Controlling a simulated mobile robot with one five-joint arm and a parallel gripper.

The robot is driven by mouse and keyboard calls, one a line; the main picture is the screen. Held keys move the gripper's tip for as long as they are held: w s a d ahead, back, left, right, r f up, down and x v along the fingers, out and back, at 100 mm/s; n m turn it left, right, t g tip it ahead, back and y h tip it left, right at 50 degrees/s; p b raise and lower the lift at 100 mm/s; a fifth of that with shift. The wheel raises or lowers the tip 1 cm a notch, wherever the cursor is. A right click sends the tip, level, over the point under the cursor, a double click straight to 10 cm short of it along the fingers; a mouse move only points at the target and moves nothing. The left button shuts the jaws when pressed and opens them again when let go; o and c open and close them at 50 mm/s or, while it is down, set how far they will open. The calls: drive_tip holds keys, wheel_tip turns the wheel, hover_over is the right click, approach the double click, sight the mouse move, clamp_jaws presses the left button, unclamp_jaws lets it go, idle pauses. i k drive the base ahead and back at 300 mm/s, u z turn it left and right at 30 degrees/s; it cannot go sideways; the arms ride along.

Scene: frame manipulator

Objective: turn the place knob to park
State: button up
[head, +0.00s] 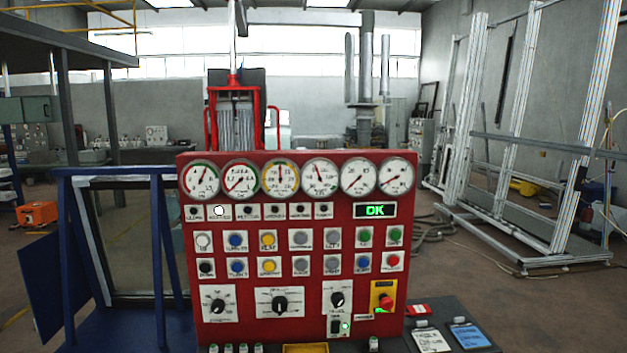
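A red control panel (345,225) faces me in the middle of the head view. Three black rotary knobs on white plates run along its lower part: a left knob (217,306), a middle knob (280,304) and a right knob (338,299). Their small lettering is too blurred for me to tell which one is the place knob or which mark is park. The middle knob's plate is the widest. My gripper is not in view.
Round gauges (281,178) line the panel's top, with a green OK display (375,210) and rows of buttons below. A red emergency button (386,302) and a small switch (336,326) sit near the right knob. A blue frame (157,250) stands left.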

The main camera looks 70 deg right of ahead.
sight(280, 304)
drive_tip(key=z, duration=2.2)
